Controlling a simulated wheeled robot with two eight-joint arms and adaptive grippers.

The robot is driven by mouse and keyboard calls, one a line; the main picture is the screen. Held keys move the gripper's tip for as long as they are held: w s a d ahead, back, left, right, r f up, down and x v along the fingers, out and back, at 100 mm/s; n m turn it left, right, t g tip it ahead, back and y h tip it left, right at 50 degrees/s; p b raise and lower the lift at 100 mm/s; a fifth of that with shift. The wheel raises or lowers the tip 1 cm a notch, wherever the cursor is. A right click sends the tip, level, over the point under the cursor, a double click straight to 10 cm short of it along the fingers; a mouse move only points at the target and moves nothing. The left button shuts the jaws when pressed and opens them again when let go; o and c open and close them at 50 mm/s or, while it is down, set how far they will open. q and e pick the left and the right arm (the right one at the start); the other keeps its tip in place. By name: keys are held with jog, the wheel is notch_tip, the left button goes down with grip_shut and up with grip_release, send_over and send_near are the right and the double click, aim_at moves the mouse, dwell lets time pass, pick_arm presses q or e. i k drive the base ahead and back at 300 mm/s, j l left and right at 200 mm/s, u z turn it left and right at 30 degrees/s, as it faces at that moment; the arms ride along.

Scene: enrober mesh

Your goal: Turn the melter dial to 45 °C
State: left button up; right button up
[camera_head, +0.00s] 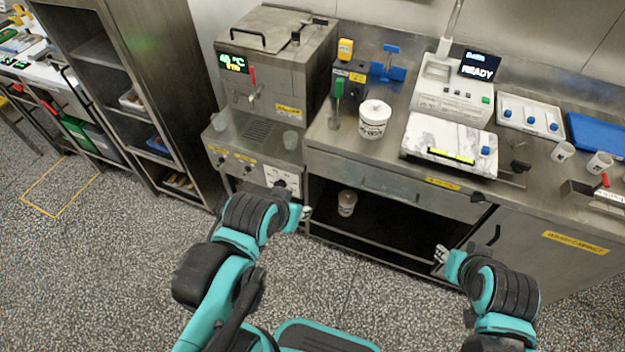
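The steel melter (262,75) stands on the counter at the upper left. Its small display (233,64) shows a green reading that looks like 45 °C, with yellow text below; the digits are small. A white plate with a dark dial (280,183) is on the front panel below the melter; the pointer position is too small to read. My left gripper (306,212) is just below and right of this dial, seemingly apart from it; my wrist hides most of its fingers. My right gripper (440,254) is before the open under-counter bay, away from the dial, its fingers small and unclear.
More small knobs (222,160) sit left of the dial. A white tub (374,118), a white machine with a READY screen (479,66) and a marble slab (447,139) are on the counter. A cup (347,203) stands in the bay. The floor in front is clear.

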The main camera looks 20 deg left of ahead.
aim_at(280, 182)
jog(key=j+z, duration=1.2)
jog(key=z, duration=0.2)
jog(key=k+j+z, duration=0.1)
jog(key=j, duration=0.4)
jog(key=k+j, duration=0.35)
jog(key=j, duration=0.15)
jog(key=k+j+z, duration=0.15)
jog(key=j, duration=0.35)
jog(key=k+j+z, duration=0.1)
jog(key=k+j, duration=0.2)
jog(key=j, duration=0.15)
jog(key=k+j, duration=0.25)
jog(key=j, duration=0.2)
jog(key=k+j+z, duration=0.15)
jog(key=j, duration=0.25)
jog(key=k, duration=0.1)
